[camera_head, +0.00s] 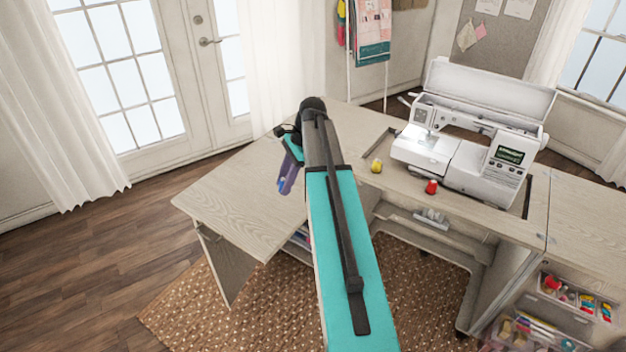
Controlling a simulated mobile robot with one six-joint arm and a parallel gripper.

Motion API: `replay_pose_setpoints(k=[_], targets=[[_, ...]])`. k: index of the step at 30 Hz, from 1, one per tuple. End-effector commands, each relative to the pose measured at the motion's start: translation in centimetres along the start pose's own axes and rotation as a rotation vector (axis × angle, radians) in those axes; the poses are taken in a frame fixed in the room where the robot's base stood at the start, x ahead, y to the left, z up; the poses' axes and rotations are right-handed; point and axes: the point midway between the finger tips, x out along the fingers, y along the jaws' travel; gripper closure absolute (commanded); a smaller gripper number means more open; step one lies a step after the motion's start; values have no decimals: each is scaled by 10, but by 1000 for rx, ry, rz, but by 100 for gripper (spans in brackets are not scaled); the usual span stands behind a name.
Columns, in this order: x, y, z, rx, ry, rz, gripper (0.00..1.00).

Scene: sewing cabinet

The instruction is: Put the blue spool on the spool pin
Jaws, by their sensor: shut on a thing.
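My gripper (287,183) hangs beyond the teal arm, above the left leaf of the cabinet table. It is shut on the blue spool (281,184), of which only a small blue part shows at the fingertips. The white sewing machine (465,143) stands to the right, well apart from my gripper, with its top lid (490,92) raised. The spool pin is too small to make out in this view.
A yellow spool (376,165) and a red spool (431,187) stand on the cabinet top (400,187) in front of the machine. Open drawers (575,302) with sewing supplies are at the lower right. The left leaf (235,205) is clear.

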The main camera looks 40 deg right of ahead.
Motion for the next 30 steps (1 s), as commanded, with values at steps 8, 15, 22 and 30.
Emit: replay_pose_setpoints(k=[8, 15, 22, 30], targets=[[23, -1, 83, -270, 0, 112, 92], [41, 8, 150, -493, 0, 204, 92], [56, 23, 211, -700, 0, 289, 92], [66, 38, 254, -857, 0, 355, 92]])
